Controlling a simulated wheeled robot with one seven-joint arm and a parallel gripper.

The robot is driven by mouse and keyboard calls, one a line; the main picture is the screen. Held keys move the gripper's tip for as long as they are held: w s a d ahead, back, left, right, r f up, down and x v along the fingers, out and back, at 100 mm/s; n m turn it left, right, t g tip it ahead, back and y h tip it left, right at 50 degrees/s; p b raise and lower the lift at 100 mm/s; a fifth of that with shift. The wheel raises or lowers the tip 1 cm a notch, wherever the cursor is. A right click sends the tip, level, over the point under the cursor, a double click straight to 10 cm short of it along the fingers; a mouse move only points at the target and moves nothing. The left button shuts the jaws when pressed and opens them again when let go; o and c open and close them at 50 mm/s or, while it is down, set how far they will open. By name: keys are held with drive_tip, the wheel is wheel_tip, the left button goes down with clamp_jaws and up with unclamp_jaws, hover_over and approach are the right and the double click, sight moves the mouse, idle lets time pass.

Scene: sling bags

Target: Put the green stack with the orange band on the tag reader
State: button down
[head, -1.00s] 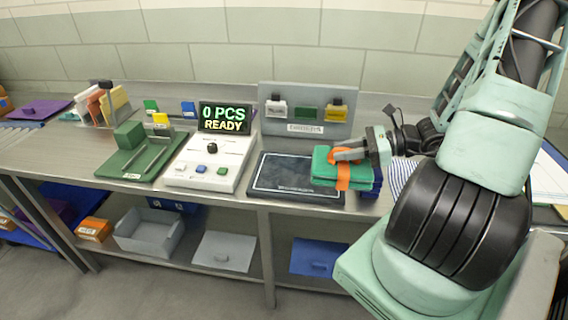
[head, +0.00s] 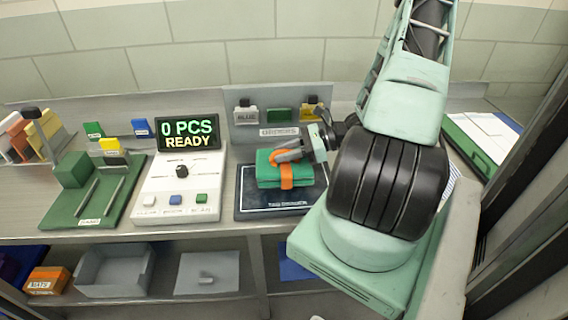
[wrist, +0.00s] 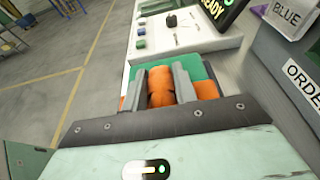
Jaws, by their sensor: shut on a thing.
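The green stack (head: 266,177) with its orange band (head: 287,178) is held in my gripper (head: 290,152), over the dark tag reader pad (head: 270,206). The stack looks level; I cannot tell whether it touches the pad. In the wrist view my gripper's fingers (wrist: 168,88) are shut on the bulge of the orange band (wrist: 161,90), with the green stack (wrist: 196,69) showing behind them. The display (head: 188,133) beside the pad reads "0 PCS READY".
A white console (head: 178,207) with a knob and coloured buttons stands left of the pad. A green tray (head: 122,207) is further left. A grey rack (head: 275,128) labelled "ORDERS" stands behind the pad. Bins and lids lie on the shelf below.

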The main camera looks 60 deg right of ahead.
sight(285, 164)
drive_tip(key=shift+f+p, duration=0.45)
drive_tip(key=shift+f, duration=1.75)
drive_tip(key=shift+f, duration=0.15)
drive_tip(key=c, duration=1.1)
unclamp_jaws()
